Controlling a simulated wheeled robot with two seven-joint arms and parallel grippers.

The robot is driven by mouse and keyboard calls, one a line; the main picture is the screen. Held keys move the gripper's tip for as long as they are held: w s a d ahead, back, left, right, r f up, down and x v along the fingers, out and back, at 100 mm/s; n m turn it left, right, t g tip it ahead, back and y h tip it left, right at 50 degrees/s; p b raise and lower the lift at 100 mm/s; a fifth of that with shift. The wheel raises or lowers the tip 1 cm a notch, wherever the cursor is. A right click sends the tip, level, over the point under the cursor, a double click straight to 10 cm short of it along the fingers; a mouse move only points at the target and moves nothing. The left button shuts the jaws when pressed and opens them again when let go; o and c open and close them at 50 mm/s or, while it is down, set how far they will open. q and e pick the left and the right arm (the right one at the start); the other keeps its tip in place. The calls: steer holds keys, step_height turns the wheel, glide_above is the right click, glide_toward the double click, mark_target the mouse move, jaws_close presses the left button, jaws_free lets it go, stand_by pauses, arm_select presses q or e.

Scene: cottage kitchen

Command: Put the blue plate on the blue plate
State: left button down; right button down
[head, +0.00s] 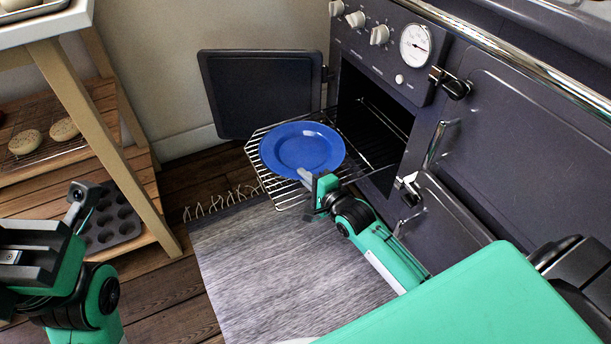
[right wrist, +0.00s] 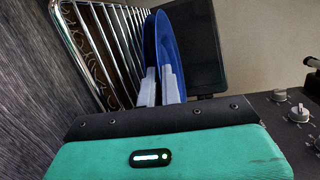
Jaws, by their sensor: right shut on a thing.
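A blue plate (head: 302,147) lies over the pulled-out wire oven rack (head: 284,192) in the head view. It also shows nearly edge-on in the right wrist view (right wrist: 163,45). My right gripper (head: 309,179) is shut on the plate's near rim, with its pale fingers at the rim in the right wrist view (right wrist: 160,85). I also cannot tell whether the plate touches the rack. My left gripper (head: 38,245) is partly in view at the left, away from the plate; its fingertips do not show clearly.
The dark oven (head: 350,90) stands open behind the rack, its door (head: 262,92) swung out to the left. A grey rug (head: 270,265) lies on the floor below. A wooden shelf (head: 100,140) at the left holds buns and a muffin tin (head: 110,220).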

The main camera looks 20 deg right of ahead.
steer(key=c, duration=1.9)
jaws_free()
steer(key=shift+f, duration=0.25)
steer(key=shift+r, duration=0.1)
